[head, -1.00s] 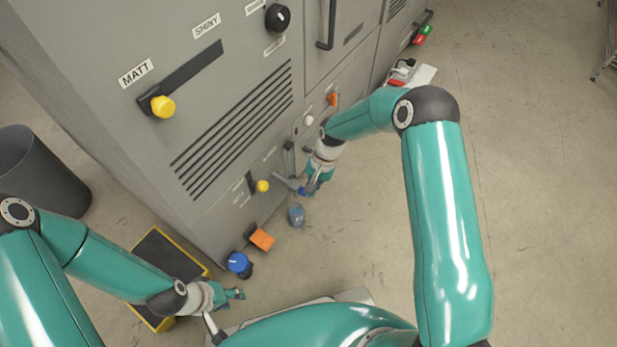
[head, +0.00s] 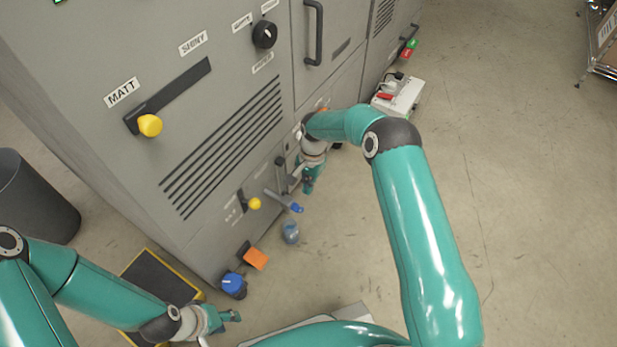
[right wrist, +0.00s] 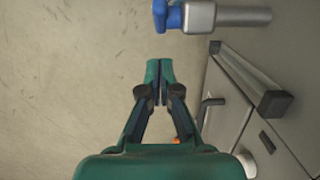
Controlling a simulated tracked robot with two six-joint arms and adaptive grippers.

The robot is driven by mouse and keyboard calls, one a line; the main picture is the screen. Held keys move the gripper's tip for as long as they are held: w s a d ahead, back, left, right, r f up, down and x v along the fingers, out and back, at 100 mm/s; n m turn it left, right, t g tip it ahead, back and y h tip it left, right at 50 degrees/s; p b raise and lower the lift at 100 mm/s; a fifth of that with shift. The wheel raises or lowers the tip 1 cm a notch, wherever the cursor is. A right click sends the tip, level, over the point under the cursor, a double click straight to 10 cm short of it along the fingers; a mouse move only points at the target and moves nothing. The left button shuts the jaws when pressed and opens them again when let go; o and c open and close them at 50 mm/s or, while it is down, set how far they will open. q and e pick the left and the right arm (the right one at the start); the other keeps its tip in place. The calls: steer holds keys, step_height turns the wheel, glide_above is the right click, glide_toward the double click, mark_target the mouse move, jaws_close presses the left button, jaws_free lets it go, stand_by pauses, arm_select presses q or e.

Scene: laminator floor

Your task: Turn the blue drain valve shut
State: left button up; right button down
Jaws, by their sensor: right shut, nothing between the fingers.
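A grey pipe on the machine's lower front ends in a blue valve handle (head: 296,208). In the right wrist view the blue handle (right wrist: 168,15) is at the top, on the end of its grey pipe (right wrist: 230,16). My right gripper (head: 308,188) is shut and empty, just beyond the handle and apart from it. Its fingertips (right wrist: 160,68) lie below the handle in the wrist view, with a gap between. Whether the valve is open or shut, I cannot tell. My left gripper (head: 234,316) is low at left, away from the pipe; its finger gap is unclear.
A bluish container (head: 290,233) stands on the floor under the valve. A blue round knob (head: 233,283), an orange pedal-like part (head: 256,259) and a yellow knob (head: 254,203) sit nearby on the machine (head: 120,150). A dark bin (head: 35,200) stands left.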

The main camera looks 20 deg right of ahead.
mark_target(300, 207)
arm_select(q)
steer(key=shift+f+b, duration=0.45)
steer(key=shift+f, duration=0.2)
arm_select(e)
steer(key=shift+s+a+f, duration=1.05)
steer(key=shift+a+f, duration=0.1)
steer(key=shift+a, duration=0.2)
arm_select(q)
steer(key=shift+f, duration=0.1)
arm_select(e)
steer(key=shift+a, duration=0.15)
